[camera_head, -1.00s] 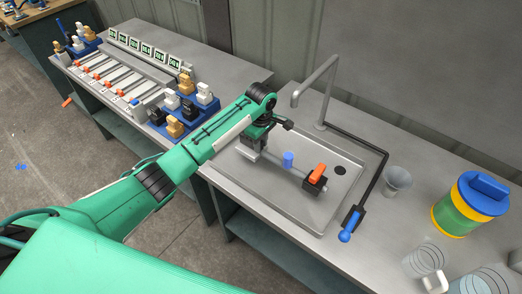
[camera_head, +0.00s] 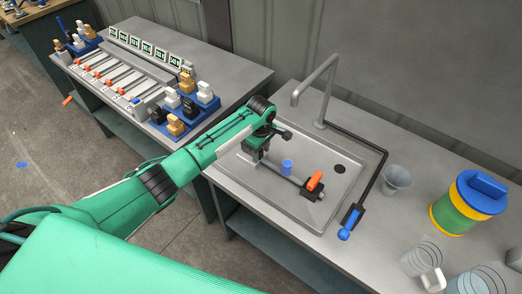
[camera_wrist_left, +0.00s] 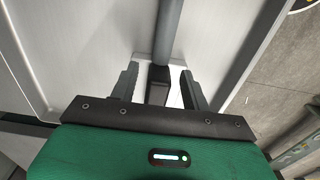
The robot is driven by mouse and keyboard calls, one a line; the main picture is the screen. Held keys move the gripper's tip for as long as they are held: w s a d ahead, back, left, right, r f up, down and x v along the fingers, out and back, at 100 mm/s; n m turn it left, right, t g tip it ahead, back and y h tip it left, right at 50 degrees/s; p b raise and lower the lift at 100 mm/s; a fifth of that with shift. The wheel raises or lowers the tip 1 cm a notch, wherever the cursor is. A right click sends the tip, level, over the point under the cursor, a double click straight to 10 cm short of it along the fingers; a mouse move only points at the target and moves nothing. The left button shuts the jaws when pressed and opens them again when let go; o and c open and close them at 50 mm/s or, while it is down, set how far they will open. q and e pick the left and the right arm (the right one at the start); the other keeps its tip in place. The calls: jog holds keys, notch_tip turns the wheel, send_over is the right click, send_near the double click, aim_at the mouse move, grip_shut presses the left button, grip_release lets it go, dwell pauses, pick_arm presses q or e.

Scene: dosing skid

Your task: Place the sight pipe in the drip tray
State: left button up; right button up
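The sight pipe (camera_head: 281,174) is a grey tube with a dark block at each end, an orange handle at the right end and a blue cylinder on its middle. It lies in the steel drip tray (camera_head: 323,150), along its near side. My left gripper (camera_head: 256,156) is over the pipe's left end. In the left wrist view the gripper (camera_wrist_left: 158,74) has its fingers apart, one each side of the dark end block, with gaps showing. The pipe (camera_wrist_left: 168,35) runs away from it. My right gripper is not in view.
A bent steel spout (camera_head: 318,95) stands behind the tray. A black line with a blue handle (camera_head: 348,224) runs along its right side. A grey cup (camera_head: 396,179) and a striped canister (camera_head: 468,203) stand further right. Racks of fittings (camera_head: 185,110) are on the left bench.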

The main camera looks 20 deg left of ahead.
pick_arm(q)
jog(key=shift+r, duration=0.1)
notch_tip(320, 180, up, 12)
jog(key=b, duration=0.1)
jog(key=shift+b, duration=0.4)
dwell(0.5)
